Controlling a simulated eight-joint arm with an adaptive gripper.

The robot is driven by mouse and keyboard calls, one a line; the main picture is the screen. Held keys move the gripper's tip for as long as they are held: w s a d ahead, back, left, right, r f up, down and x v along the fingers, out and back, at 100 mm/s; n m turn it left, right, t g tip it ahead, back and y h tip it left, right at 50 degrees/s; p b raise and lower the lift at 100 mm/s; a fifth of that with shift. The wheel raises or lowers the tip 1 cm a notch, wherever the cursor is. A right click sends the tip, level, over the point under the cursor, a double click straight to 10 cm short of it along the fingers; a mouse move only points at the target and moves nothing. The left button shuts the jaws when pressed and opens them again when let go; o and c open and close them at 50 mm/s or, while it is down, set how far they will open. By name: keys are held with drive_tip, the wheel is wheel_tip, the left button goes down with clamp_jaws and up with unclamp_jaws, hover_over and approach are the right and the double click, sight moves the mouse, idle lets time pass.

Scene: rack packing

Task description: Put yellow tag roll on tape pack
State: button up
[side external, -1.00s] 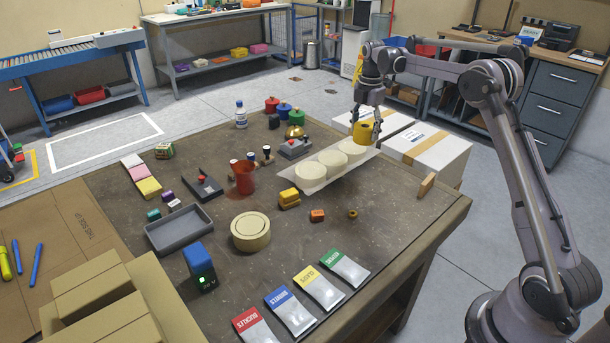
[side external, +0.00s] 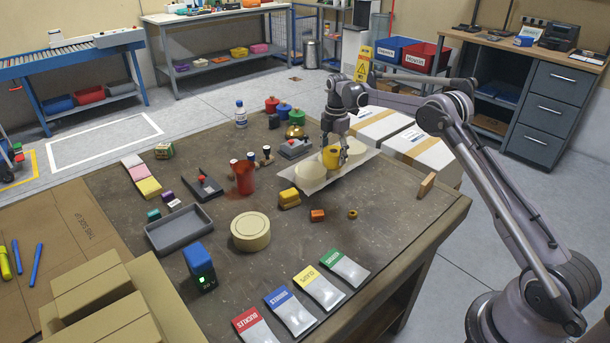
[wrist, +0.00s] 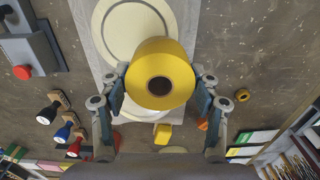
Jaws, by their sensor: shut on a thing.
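The yellow tag roll (side external: 332,158) is held in my gripper (side external: 334,150), upright with its round end and dark core facing up in the wrist view (wrist: 160,72). The gripper fingers (wrist: 160,92) are shut on its sides. The tape pack is a row of cream discs (side external: 310,171) on a pale sheet (side external: 330,182) near the table's far right edge. Another disc (wrist: 135,22) shows beyond the roll in the wrist view.
A separate cream roll (side external: 250,229), a grey tray (side external: 180,230) and a red cup (side external: 244,179) with stamps stand left of the pack. A yellow block (side external: 289,199) lies near its front. Several colored packets (side external: 345,268) lie at the front.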

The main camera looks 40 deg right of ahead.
drive_tip(key=shift+f, duration=0.15)
drive_tip(key=o, duration=1.1)
drive_tip(key=shift+o, duration=0.2)
